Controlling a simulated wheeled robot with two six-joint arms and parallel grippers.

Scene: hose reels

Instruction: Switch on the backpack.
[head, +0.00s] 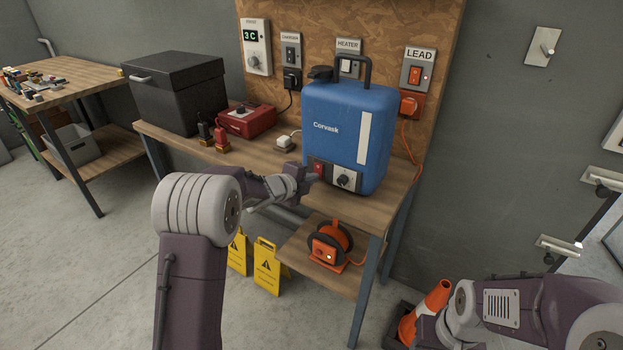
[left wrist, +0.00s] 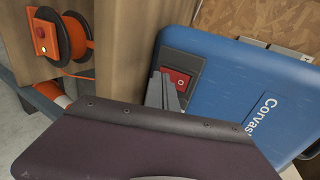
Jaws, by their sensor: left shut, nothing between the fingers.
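The backpack is a blue upright case (head: 345,130) marked "Corvask", with a black top handle, standing on the bench. Its dark lower front panel has a red rocker switch (head: 318,168) and a black knob (head: 343,180). My left gripper (head: 314,177) is shut and empty, its tips right at the rocker switch. In the left wrist view the shut fingers (left wrist: 163,88) lie close beside the red switch (left wrist: 179,81) and cover part of its panel; I cannot tell whether they touch. My right arm shows at the lower right; its fingertips are not visible.
The orange hose reel (head: 330,243) sits on the lower shelf. The LEAD wall switch (head: 415,75) has an orange plug and cord below it. A red box (head: 246,120) and black chest (head: 175,90) stand left. A traffic cone (head: 425,310) is near my right arm.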

